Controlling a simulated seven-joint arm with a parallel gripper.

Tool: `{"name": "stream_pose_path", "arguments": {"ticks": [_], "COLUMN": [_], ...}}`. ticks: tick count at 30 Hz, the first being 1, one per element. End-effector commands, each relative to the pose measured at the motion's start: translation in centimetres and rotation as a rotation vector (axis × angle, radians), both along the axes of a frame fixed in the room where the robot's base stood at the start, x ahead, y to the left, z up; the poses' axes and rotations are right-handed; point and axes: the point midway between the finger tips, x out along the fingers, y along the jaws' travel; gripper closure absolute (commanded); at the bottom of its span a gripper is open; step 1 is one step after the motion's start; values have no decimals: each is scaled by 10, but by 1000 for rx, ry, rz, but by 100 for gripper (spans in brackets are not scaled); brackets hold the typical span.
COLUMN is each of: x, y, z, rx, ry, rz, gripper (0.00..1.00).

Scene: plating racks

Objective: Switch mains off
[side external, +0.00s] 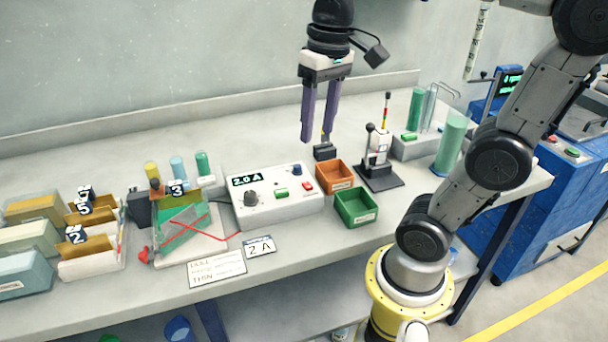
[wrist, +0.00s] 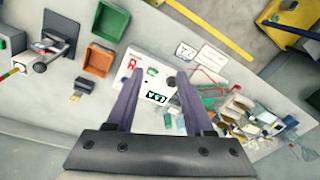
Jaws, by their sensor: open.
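The white control box (side external: 275,198) stands mid-bench with its display reading 2.0 A (side external: 244,180). On its face are a dark knob (side external: 251,198), a blue knob (side external: 297,170), a green button (side external: 281,193) and a red rocker (side external: 307,186). A lever device (side external: 378,150) on a black base stands to the right; I cannot tell which control is the mains. My gripper (side external: 317,138) is open and empty, pointing down above the bench behind the box. In the wrist view, the box (wrist: 143,88) shows between and beyond my open fingers (wrist: 158,78).
An orange tray (side external: 334,178) and a green tray (side external: 356,207) stand right of the box. A small black block (side external: 326,152) lies behind the orange tray. A clear tank (side external: 190,235) with red wire stands left. Cards (side external: 217,273) lie in front.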

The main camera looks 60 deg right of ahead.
Motion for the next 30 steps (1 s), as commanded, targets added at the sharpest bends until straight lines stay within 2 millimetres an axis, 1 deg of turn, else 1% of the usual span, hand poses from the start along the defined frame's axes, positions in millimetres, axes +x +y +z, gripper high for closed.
{"name": "stream_pose_path", "arguments": {"ticks": [1, 5, 8, 12, 15, 18, 22, 26, 30], "x": [14, 44, 66, 90, 101, 103, 100, 96, 89], "y": [-9, -32, -54, -87, -107, -120, -127, -124, -117], "z": [1, 0, -8, -28, -45, -60, -70, -79, -100], "rx": [16, 57, 90, 135, 157, 173, 185, 185, 186], "ry": [50, 164, 245, 333, 371, 406, 428, 427, 429], "rz": [-42, -144, -217, -298, -342, -371, -393, -393, -391], "gripper": [48, 48, 48, 48, 48, 48, 48, 48, 48]}}
